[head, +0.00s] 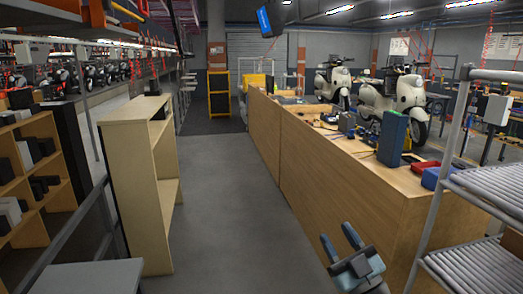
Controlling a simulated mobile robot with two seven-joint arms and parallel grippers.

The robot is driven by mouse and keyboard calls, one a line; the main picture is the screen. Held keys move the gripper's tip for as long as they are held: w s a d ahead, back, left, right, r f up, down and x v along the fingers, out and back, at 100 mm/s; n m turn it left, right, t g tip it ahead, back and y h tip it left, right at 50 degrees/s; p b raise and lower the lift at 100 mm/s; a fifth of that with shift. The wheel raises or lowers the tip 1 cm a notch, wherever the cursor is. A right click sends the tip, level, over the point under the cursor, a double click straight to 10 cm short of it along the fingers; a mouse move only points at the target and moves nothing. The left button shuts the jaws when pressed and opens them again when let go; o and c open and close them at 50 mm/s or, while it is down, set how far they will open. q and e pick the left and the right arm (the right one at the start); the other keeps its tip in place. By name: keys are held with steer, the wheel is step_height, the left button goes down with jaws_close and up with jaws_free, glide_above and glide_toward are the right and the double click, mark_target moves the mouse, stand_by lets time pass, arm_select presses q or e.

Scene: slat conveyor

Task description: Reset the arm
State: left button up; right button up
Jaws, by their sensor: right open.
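My right gripper (341,240) shows at the bottom, right of the middle. Its two blue-grey fingers are spread apart and nothing is between them. It points up and away from me, in front of the near end of the long wooden counter (310,160). I cannot tell whether it touches the counter; it looks apart from it. Most of the right arm is cut off by the bottom edge. My left gripper is not in view.
A wooden shelf unit (131,150) stands left of the grey floor aisle (221,180), which is clear. A metal rack with grey slats (470,265) is close on the right.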

steer(key=s+d+f+m+g+h+p, duration=0.1)
steer(key=s+d+f+m+g+h, duration=0.2)
steer(key=f, duration=0.6)
steer(key=s+f+m+h+p, duration=0.1)
steer(key=s+f+m+h, duration=0.3)
steer(key=f, duration=0.6)
steer(key=s+d+f+g+h+p, duration=0.1)
steer(key=s+f+g, duration=0.6)
steer(key=s+f, duration=0.9)
steer(key=shift+s+m+g+h, duration=0.3)
steer(key=shift+s+h, duration=0.3)
steer(key=shift+s, duration=0.55)
